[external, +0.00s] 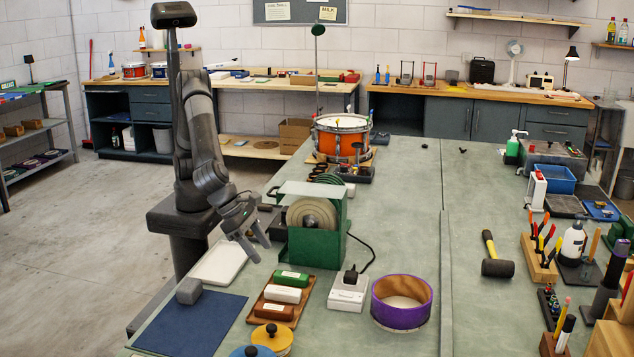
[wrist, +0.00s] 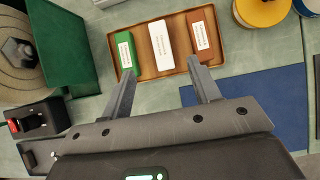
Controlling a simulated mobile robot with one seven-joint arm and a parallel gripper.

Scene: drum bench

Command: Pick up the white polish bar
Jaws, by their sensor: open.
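The white polish bar (wrist: 167,46) lies in the middle of a brown tray (wrist: 146,73), between a green bar (wrist: 127,53) and a brown bar (wrist: 203,36). In the external view the white bar (external: 283,294) sits on the same tray, near the bench's front. My gripper (wrist: 164,92) is open and empty. In the wrist view its two fingers point toward the tray, with the white bar lying ahead of the gap between them. In the external view my gripper (external: 262,252) hangs above the bench, behind the tray and apart from the bars.
A green buffing machine (external: 315,235) stands close beside my gripper. Round tins (external: 272,338) stand in front.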

